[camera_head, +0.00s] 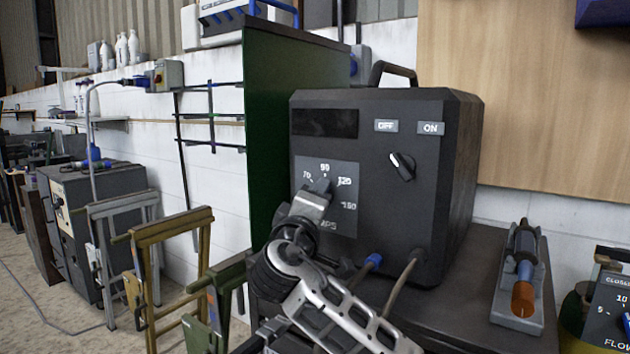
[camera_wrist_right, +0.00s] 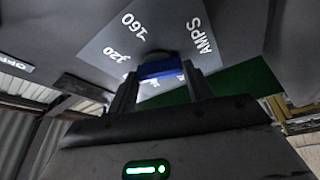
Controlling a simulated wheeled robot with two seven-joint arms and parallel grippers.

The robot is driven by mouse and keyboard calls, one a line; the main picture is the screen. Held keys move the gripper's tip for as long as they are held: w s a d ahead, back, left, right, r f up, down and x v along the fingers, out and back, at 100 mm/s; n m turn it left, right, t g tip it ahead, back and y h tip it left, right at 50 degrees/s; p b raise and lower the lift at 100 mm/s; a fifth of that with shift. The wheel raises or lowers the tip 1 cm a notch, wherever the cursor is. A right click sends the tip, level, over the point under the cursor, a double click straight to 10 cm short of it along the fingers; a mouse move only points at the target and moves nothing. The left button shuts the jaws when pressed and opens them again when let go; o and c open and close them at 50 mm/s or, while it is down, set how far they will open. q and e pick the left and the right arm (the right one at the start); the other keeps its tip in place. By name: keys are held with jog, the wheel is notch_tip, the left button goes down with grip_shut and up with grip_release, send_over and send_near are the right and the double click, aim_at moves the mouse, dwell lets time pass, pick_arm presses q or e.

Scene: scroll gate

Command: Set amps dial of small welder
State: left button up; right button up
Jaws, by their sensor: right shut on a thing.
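The small welder (camera_head: 400,225) is a black box with a handle, standing on a dark bench. Its amps plate (camera_head: 347,170) on the left of the front shows 70, 90, 120 and 160; the plate also shows in the right wrist view (camera_wrist_right: 110,50). My right gripper (camera_head: 318,192) reaches up from below and is shut on the amps dial. In the right wrist view the dial (camera_wrist_right: 160,68) shows a blue part between the fingers (camera_wrist_right: 160,82). The gripper mostly hides the dial in the head view, so its exact setting cannot be told. My left gripper is out of view.
A power switch (camera_head: 402,167) on the welder points up-left, towards the OFF label. Cables leave the lower front. A torch in a holder (camera_head: 520,275) and a flow gauge (camera_head: 610,310) stand at right. A green panel (camera_head: 275,130) stands close on the welder's left.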

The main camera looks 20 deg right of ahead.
pick_arm(q)
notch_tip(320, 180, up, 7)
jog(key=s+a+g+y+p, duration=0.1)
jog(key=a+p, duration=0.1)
jog(key=p, duration=1.3)
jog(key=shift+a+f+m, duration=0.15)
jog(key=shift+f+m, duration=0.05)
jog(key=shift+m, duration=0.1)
pick_arm(e)
jog(key=shift+a+r+n+g+y, duration=0.15)
jog(key=shift+n+g, duration=0.7)
jog(key=shift+n, duration=1.15)
jog(key=shift+d+r+n+g+y, duration=0.1)
jog(key=shift+n+g+y, duration=0.15)
jog(key=shift+n+g, duration=1.2)
jog(key=shift+a+r+n+g+y, duration=0.1)
jog(key=shift+n+g+y, duration=0.15)
jog(key=shift+n, duration=2.3)
jog(key=o, duration=1)
jog(key=shift+r, duration=0.1)
